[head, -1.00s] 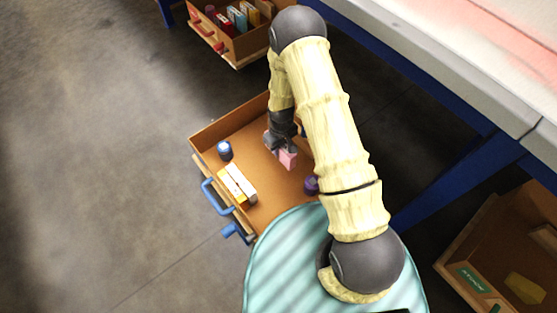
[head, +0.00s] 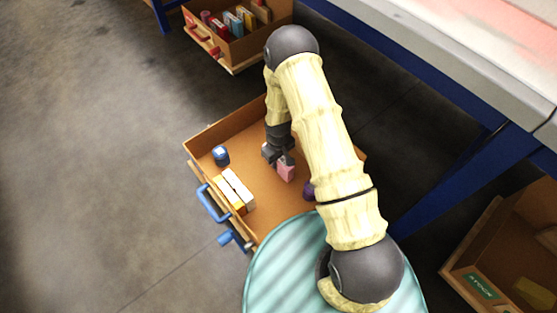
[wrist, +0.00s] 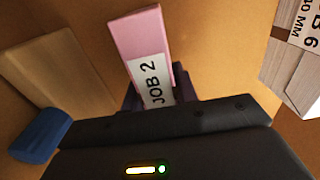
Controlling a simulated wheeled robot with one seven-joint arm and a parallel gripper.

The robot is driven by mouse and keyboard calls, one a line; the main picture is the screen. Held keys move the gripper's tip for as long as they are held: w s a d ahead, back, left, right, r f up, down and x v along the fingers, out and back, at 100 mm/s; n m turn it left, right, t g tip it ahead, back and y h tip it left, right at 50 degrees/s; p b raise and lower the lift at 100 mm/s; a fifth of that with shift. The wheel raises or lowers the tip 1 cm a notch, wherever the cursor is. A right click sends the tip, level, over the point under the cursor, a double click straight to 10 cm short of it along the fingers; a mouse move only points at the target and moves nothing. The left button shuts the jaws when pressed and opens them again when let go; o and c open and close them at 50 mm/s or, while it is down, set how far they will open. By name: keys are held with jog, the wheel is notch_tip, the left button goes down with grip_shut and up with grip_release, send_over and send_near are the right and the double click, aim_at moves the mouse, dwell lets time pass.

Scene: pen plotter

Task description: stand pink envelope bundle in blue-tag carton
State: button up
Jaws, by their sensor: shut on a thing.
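The pink envelope bundle (head: 285,173) is in my gripper (head: 279,156), over the blue-tag carton (head: 220,136) with the blue handle. In the wrist view the bundle (wrist: 140,45) shows a white label reading "JOB 2", and my gripper (wrist: 158,98) is shut on its lower part. Whether the bundle touches the carton floor I cannot tell. The carton also holds white and yellow boxes (head: 238,187) near the handle side, a dark blue round item (head: 221,155) and a purple round item (head: 308,190).
A second carton (head: 238,45) with a red handle and several upright items stands at the back. Another carton (head: 468,262) with a green "STOCK" tag is at the lower right. A blue-legged bench (head: 480,70) runs along the right. The floor at left is clear.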

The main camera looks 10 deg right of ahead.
jog(key=shift+f, duration=0.15)
jog(key=o, duration=1.1)
jog(key=shift+c, duration=0.2)
notch_tip(320, 180, up, 12)
jog(key=p, duration=0.7)
jog(key=shift+r, duration=0.2)
